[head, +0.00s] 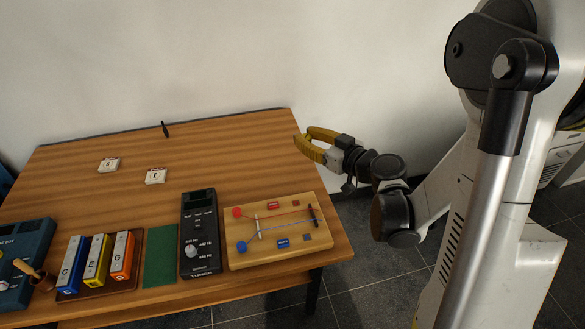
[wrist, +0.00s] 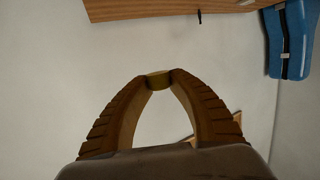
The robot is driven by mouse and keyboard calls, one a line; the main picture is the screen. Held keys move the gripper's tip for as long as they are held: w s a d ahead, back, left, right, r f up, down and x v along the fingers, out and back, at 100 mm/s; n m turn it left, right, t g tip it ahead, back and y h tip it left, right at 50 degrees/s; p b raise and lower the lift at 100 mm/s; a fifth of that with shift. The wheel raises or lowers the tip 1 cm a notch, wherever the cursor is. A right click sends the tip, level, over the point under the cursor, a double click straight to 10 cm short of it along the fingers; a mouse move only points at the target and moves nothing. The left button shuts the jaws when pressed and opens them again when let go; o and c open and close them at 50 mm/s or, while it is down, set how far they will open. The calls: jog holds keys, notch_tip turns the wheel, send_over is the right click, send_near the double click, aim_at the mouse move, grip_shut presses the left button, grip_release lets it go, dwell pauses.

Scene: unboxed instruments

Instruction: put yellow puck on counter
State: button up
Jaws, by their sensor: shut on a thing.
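My gripper (head: 300,147) has yellow-brown curved fingers and is level with the right edge of the wooden table (head: 215,150) in the head view, toward its far right corner. In the wrist view my gripper (wrist: 159,80) is shut on a small dull-yellow puck (wrist: 158,77), pinched between the fingertips. The puck cannot be made out clearly in the head view. No surface is seen touching the puck. Nothing in view is clearly a separate counter.
A wooden string board (head: 240,206), a black tuner box (head: 200,243), a green mat (head: 160,257) and coloured chime blocks (head: 97,260) line the table's near side. Two white cards (head: 155,176) (head: 109,165) and a small dark peg (head: 165,130) lie farther back. The back right tabletop is clear.

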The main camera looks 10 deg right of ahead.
jog(key=d+f+n+g+y, duration=0.7)
jog(key=d+f+n+g, duration=0.1)
jog(key=d+f, duration=0.1)
jog(key=shift+w+d+f+y, duration=0.15)
jog(key=shift+d+f+y, duration=0.1)
jog(key=shift+f+y, duration=0.1)
jog(key=b, duration=0.5)
send_over(297, 179)
jog(key=f, duration=0.7)
jog(key=shift+d, duration=0.25)
jog(key=f, duration=0.1)
jog(key=f+b, duration=0.1)
jog(key=shift+w+a+f, duration=0.1)
jog(key=shift+a+f, duration=0.2)
jog(key=shift+f+b, duration=0.4)
jog(key=shift+f, duration=0.1)
jog(key=shift+f, duration=0.1)
jog(key=o, duration=0.8)
jog(key=shift+d, duration=0.1)
jog(key=shift+c, duration=0.2)
